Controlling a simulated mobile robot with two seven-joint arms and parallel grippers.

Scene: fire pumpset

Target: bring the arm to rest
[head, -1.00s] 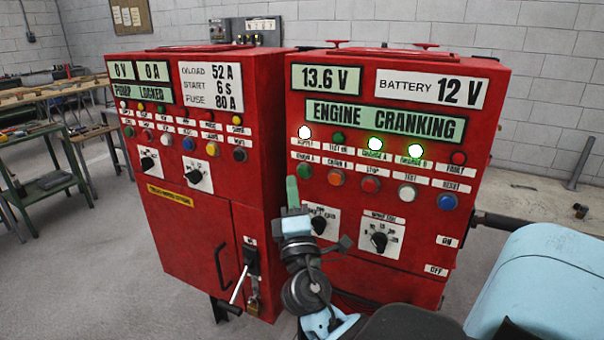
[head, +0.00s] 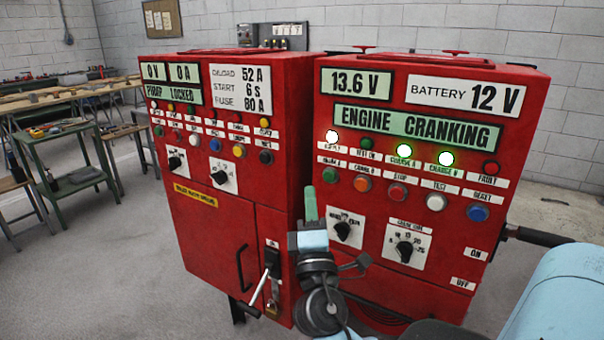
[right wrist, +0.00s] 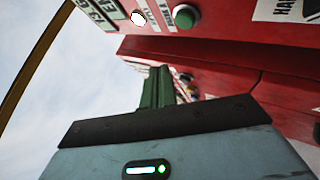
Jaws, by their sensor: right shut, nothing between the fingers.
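My right gripper (head: 311,205) stands upright in front of the gap between the two red cabinets, its green fingers together and empty. In the right wrist view the green fingers (right wrist: 157,88) point toward the red panel, with its edge close by. The right red cabinet (head: 400,285) shows 13.6 V, battery 12 V and "ENGINE CRANKING", with one white and two green lamps lit. The left red cabinet (head: 205,255) shows 0 V, 0 A and "PUMP LOCKED". Whether the fingers touch a cabinet cannot be told; they look apart from it. My left gripper is not in view.
A lever handle (head: 262,285) sticks out from the left cabinet's lower front. A dark bar (head: 540,236) juts from the right cabinet's right side. Green-framed workbenches (head: 75,150) with tools stand at the left. Grey floor (head: 110,270) is open at the lower left.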

